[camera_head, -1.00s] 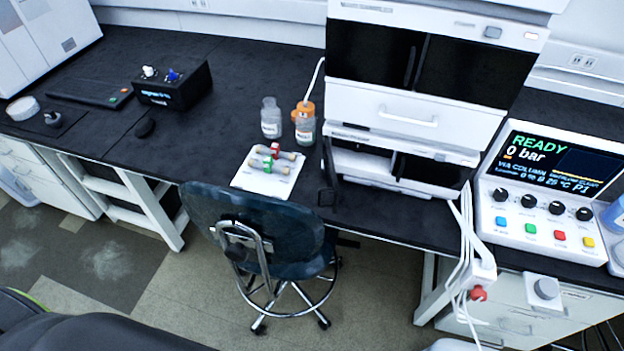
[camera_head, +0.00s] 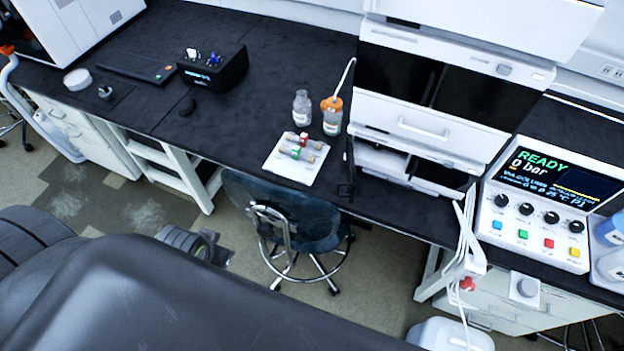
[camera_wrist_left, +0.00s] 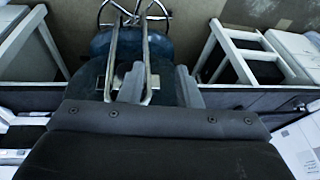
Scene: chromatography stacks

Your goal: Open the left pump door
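The chromatography stack stands at the back right of the bench in the head view. Its upper module has two shut black doors, a left one (camera_head: 397,77) and a right one (camera_head: 474,101). Below is a white drawer front with a handle (camera_head: 424,129). The lowest module (camera_head: 380,160) shows a pale opening at left and a dark panel at right. I cannot tell which front is the pump's. My left gripper (camera_head: 196,243) is low, in front of the bench, left of the chair and far from the stack. Its fingers (camera_wrist_left: 160,75) are apart and empty. My right gripper is out of view.
A blue chair (camera_head: 295,212) stands before the bench. A white tray with vials (camera_head: 283,172), a clear bottle (camera_head: 301,106) and an orange-capped bottle (camera_head: 332,118) sit left of the stack. A control panel (camera_head: 535,200) and hanging white cables (camera_head: 467,235) are at right.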

